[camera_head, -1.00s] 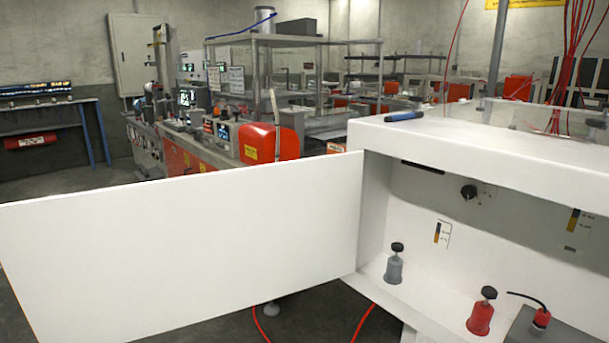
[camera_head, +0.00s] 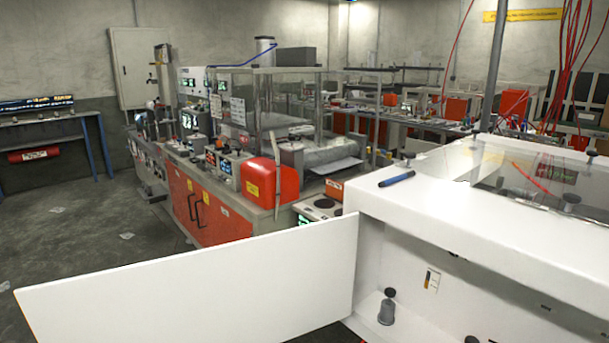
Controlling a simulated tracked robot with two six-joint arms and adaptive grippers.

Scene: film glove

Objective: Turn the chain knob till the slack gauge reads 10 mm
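A white cabinet (camera_head: 425,202) with its door (camera_head: 190,292) swung open to the left fills the lower part of the head view. Inside stands a grey bottle-like piece with a black knob-like top (camera_head: 387,308). A small scale label (camera_head: 432,280) is on the inner back wall. A black top (camera_head: 472,339) just shows at the bottom edge. I cannot pick out the chain knob or a slack gauge reading; the cabinet's top hides much of the back wall. Neither of my grippers is in view.
A blue pen-like object (camera_head: 397,179) lies on the cabinet top, beside a clear panel (camera_head: 520,175). A machine bench with red doors (camera_head: 205,205) stands behind the open door. Open floor (camera_head: 70,235) lies to the left.

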